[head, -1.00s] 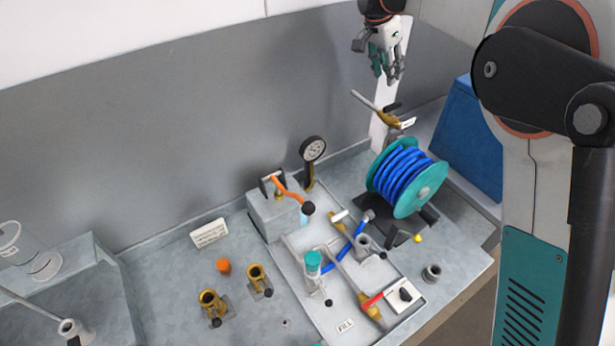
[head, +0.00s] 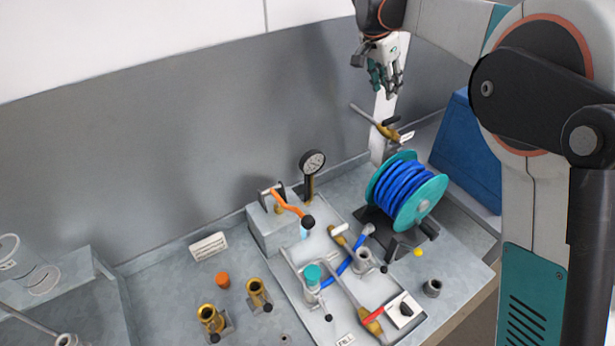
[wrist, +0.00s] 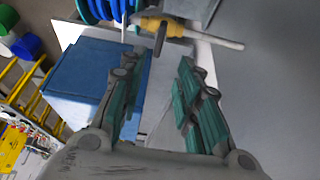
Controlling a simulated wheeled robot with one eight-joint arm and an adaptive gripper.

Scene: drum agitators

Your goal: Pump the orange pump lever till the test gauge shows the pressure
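The orange pump lever (head: 288,204) slopes down to the right from the grey pump block (head: 272,232) and ends in a black knob (head: 308,221). The round test gauge (head: 313,163) stands upright behind it; its reading is too small to tell. My gripper (head: 388,92) is raised at the upper right, well above and to the right of the lever and apart from it. In the wrist view my gripper (wrist: 168,75) has its two teal-padded fingers spread with nothing between them.
A brass valve with a grey pipe (head: 385,130) on a white post is just below my gripper. A blue hose reel (head: 407,190) stands right of the gauge. Brass fittings (head: 212,319) and an orange cap (head: 223,280) are at the front left. A blue box (head: 465,150) is at the right.

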